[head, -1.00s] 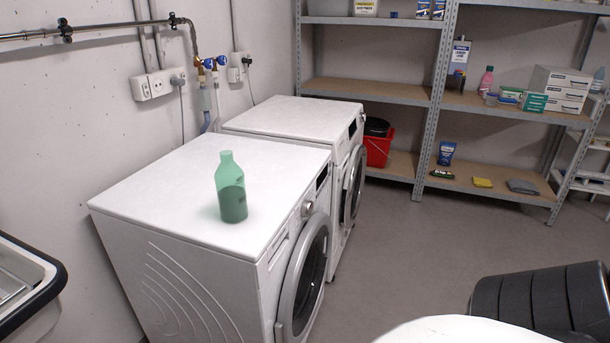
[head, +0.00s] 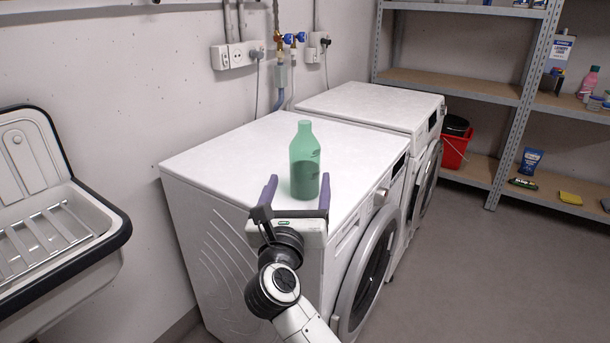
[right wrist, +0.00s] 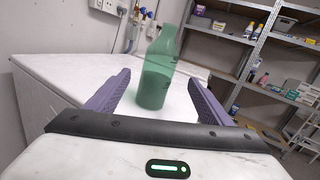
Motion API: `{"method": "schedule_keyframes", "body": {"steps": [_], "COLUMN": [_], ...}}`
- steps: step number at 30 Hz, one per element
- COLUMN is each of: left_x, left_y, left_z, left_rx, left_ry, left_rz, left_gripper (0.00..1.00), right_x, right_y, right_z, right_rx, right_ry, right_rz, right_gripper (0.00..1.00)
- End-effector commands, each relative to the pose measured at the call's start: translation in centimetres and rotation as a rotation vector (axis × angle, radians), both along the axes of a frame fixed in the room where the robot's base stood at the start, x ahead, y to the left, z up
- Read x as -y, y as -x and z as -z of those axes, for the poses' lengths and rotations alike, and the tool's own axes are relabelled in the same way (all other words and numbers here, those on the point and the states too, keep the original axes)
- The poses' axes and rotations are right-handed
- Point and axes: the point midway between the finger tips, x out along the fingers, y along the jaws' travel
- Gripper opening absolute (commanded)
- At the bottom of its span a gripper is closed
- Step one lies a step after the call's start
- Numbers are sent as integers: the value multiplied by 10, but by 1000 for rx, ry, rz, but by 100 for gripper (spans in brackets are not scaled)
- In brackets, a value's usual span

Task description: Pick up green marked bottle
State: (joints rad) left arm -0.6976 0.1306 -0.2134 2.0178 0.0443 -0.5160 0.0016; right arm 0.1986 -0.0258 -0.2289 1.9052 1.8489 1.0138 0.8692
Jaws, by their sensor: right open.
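The green bottle (head: 304,162) stands upright on top of the nearer white washing machine (head: 228,160). It is translucent, with darker contents in its lower part. My right gripper (head: 296,180) is open, its two purple fingers pointing at the bottle from the front. In the right wrist view the bottle (right wrist: 157,75) stands between the finger lines, a little ahead, with space on both sides. I cannot tell whether the fingertips reach beside it. My left gripper is out of view.
A second washing machine (head: 372,104) stands behind the first. A sink (head: 50,200) is at the left. Metal shelves (head: 455,84) and a red bucket (head: 455,150) are at the back right. The machine top around the bottle is bare.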

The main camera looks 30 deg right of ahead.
Motion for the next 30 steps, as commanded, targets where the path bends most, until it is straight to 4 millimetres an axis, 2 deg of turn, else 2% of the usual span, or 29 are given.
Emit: {"method": "schedule_keyframes", "body": {"steps": [3,6,12,19,25,30], "left_x": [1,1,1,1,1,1], "left_y": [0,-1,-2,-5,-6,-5], "left_z": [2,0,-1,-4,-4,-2], "left_rx": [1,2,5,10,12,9], "left_ry": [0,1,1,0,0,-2], "left_rz": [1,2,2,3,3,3], "left_gripper": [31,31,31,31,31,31], "right_x": [2,11,30,44,64,70], "right_y": [-7,-17,-38,-52,-74,-81], "right_z": [6,7,7,6,6,6], "right_rx": [19,21,20,19,18,19], "right_ry": [-123,-150,-149,-145,-144,-147], "right_rz": [7,9,8,9,8,8], "right_gripper": [74,74,74,74,74,74]}}
